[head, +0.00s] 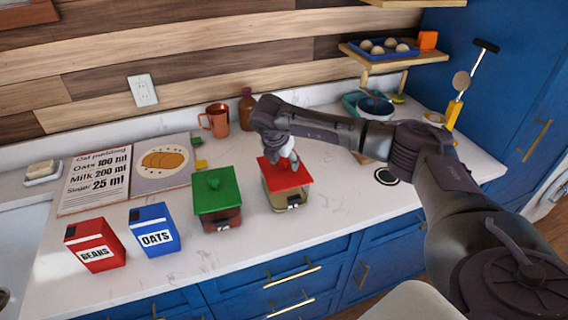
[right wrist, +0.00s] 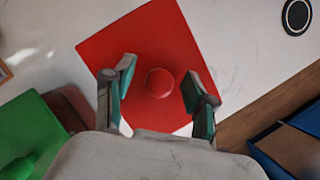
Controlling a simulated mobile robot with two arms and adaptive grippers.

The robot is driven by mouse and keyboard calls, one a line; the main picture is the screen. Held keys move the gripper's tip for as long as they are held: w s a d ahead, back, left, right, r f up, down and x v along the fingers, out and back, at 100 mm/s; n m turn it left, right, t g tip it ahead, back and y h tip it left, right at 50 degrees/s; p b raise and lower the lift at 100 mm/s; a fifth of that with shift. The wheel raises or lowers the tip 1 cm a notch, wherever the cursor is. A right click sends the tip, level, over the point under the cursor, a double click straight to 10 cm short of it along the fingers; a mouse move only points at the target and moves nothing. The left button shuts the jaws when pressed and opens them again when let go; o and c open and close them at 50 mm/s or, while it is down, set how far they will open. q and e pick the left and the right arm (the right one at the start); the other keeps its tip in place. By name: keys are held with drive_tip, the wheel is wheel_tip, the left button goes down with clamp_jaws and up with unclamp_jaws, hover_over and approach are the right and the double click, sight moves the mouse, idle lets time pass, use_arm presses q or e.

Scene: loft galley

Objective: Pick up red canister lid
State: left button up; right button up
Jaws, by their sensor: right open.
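The red lid (head: 292,177) lies on a canister (head: 284,199) with a pale body and a dark clasp, near the middle of the counter. In the right wrist view the red lid (right wrist: 141,62) has a round red knob (right wrist: 160,83) at its middle. My right gripper (right wrist: 162,90) is open over the lid, with one finger on each side of the knob and none seen touching it. In the head view my right gripper (head: 288,160) comes down on the lid from above and partly hides the knob. My left gripper is not in view.
A green-lidded canister (head: 216,194) stands close on the left. Beans (head: 95,245) and oats (head: 154,230) boxes stand further left. A copper mug (head: 215,120) and brown bottle (head: 247,109) are behind. A bowl (head: 374,106) is at the right under a shelf (head: 395,62).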

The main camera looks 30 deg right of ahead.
drive_tip(key=shift+f, duration=0.25)
clamp_jaws()
drive_tip(key=shift+r, duration=0.1)
